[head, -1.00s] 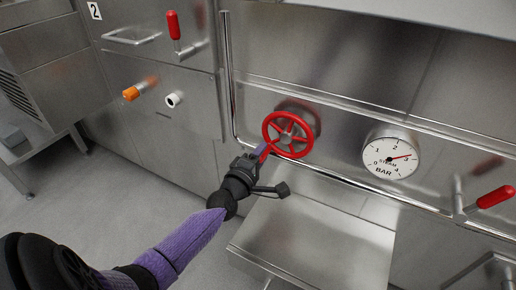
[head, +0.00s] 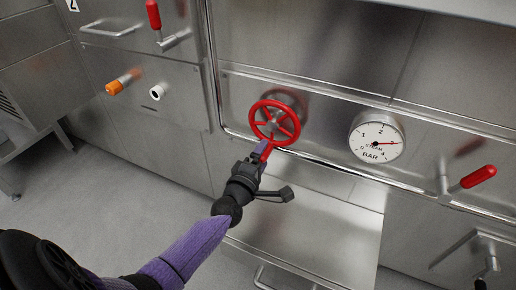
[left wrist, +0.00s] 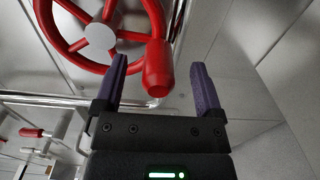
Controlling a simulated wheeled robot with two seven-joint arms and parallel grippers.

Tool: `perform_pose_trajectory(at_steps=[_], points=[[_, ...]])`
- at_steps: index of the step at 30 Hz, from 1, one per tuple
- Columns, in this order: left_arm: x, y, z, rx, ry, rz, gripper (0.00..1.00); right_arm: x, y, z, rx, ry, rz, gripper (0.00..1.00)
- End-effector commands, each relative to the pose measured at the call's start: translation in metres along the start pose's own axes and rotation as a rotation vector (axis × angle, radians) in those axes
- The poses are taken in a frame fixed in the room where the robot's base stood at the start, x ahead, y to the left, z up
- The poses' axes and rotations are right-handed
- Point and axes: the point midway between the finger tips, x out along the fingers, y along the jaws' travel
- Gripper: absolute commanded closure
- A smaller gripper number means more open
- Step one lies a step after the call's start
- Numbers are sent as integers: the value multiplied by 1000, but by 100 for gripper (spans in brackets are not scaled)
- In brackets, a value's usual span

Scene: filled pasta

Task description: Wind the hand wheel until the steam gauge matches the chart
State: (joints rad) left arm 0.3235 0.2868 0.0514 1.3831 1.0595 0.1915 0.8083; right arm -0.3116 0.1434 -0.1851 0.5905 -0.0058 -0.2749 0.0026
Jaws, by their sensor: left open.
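The red hand wheel (head: 275,122) is on the steel wall panel. It also shows in the left wrist view (left wrist: 99,36), with a red knob (left wrist: 157,70) on its rim. My left gripper (head: 263,152) is at the lower left of the wheel. In the left wrist view the gripper (left wrist: 160,85) is open, its purple fingers on either side of the knob, with a gap on the right. The round white steam gauge (head: 376,152) is right of the wheel; its needle points at about 3. The chart is not in view. My right gripper is not in view.
A red-handled lever (head: 477,177) sticks out right of the gauge, another (head: 154,14) at upper left. A steel shelf (head: 300,235) is below the wheel.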

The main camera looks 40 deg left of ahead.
Motion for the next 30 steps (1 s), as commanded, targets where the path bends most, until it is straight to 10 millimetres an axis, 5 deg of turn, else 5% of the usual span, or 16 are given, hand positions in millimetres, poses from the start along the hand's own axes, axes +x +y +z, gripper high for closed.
perform_pose_trajectory(at_steps=[15, 30], points=[[-79, 2, 0, 0, 0, 1, 12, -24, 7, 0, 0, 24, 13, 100], [-80, 1, 0, -1, 0, 1, 12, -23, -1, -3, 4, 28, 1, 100]])
